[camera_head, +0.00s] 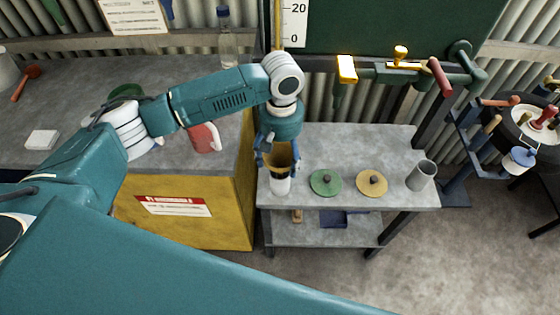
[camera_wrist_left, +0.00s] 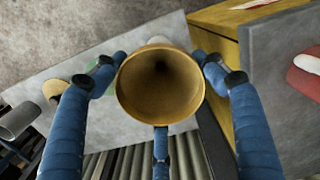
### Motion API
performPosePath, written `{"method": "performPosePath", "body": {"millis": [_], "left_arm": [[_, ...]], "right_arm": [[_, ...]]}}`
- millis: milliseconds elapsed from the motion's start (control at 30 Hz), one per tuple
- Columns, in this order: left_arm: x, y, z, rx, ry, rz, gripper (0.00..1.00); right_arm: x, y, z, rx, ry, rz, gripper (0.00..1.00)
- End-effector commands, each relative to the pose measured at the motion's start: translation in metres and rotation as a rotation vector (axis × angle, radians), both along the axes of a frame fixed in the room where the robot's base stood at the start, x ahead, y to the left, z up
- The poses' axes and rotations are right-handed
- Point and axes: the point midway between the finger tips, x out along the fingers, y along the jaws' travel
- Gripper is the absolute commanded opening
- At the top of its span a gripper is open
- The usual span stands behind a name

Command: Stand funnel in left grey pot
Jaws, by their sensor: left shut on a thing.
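The funnel (camera_head: 281,152) is brass-coloured, with its wide mouth facing up. My left gripper (camera_head: 279,161) is shut on it, with blue fingers around its sides. In the left wrist view the funnel (camera_wrist_left: 160,88) fills the middle, between the fingers of the left gripper (camera_wrist_left: 160,75). The left grey pot (camera_head: 280,186) looks pale and stands at the left end of the small grey table, directly below the funnel in the head view. The funnel hides the pot's mouth, so I cannot tell whether its spout is inside. My right gripper is not in view.
The small table (camera_head: 345,158) also bears a green disc (camera_head: 325,183), a yellow disc (camera_head: 371,183) and another grey pot (camera_head: 421,175). A yellow cabinet (camera_head: 190,228) with a grey top stands close on the left. A red jug (camera_head: 204,138) is on that top.

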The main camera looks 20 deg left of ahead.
Motion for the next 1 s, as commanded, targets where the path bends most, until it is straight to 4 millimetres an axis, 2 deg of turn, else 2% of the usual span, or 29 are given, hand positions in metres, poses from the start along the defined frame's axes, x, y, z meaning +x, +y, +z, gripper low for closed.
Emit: {"method": "performPosePath", "body": {"millis": [100, 200, 700, 733, 800, 1000], "left_arm": [[-0.001, 0.0, -0.018, 0.001, 0.004, 0.002, 0.45], [-0.001, 0.0, -0.028, 0.001, 0.003, 0.001, 0.45], [0.0, 0.0, -0.036, 0.0, 0.002, 0.0, 0.45], [0.0, 0.0, -0.036, 0.0, 0.001, 0.0, 0.75], [0.0, 0.0, -0.036, 0.0, 0.001, 0.0, 0.89], [0.0, 0.0, -0.036, 0.0, 0.001, 0.001, 0.9]], "right_arm": [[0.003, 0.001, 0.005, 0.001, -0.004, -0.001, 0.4], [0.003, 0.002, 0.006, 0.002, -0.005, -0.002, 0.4], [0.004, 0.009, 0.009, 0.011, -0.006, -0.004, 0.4], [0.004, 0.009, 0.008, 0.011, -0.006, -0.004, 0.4], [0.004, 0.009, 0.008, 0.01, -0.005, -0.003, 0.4], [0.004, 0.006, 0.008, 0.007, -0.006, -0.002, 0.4]]}}
